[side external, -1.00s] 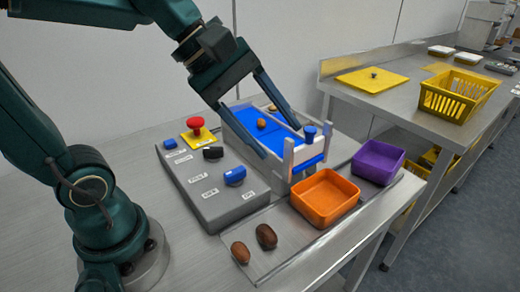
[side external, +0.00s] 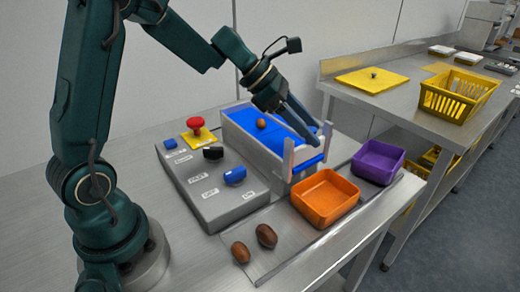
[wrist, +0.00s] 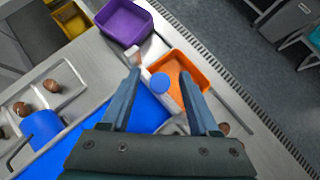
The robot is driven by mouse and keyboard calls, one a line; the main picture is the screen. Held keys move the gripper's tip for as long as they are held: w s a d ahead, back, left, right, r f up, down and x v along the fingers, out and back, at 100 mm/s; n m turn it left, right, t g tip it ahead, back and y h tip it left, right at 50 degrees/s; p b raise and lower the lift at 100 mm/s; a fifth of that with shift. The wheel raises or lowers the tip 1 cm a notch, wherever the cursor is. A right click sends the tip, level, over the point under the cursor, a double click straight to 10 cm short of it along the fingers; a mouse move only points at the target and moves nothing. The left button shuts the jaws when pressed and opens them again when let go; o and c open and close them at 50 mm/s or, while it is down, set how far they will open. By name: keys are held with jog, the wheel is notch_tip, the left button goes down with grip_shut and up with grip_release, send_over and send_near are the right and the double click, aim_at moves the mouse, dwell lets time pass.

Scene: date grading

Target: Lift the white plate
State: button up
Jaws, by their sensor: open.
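The white plate (wrist: 174,92) stands across the end of the blue conveyor, between two white posts, with a round blue knob (wrist: 160,83) on top. My gripper (wrist: 159,74) is open, its two fingers on either side of the knob in the wrist view, with gaps visible. Whether the fingers touch the knob cannot be told. A brown date (side external: 261,123) lies on the blue belt (side external: 240,118).
An orange bin (side external: 325,198) and a purple bin (side external: 378,161) stand just past the conveyor's end. A grey control box (side external: 210,184) with a red button (side external: 196,123) is beside it. Two dates (side external: 266,235) lie near the table's front edge. A yellow basket (side external: 456,95) is on the far bench.

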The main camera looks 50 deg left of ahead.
jog(key=shift+w+d+f, duration=0.15)
jog(key=shift+d+f, duration=0.1)
jog(key=shift+f, duration=0.05)
grip_shut()
dwell(1.3)
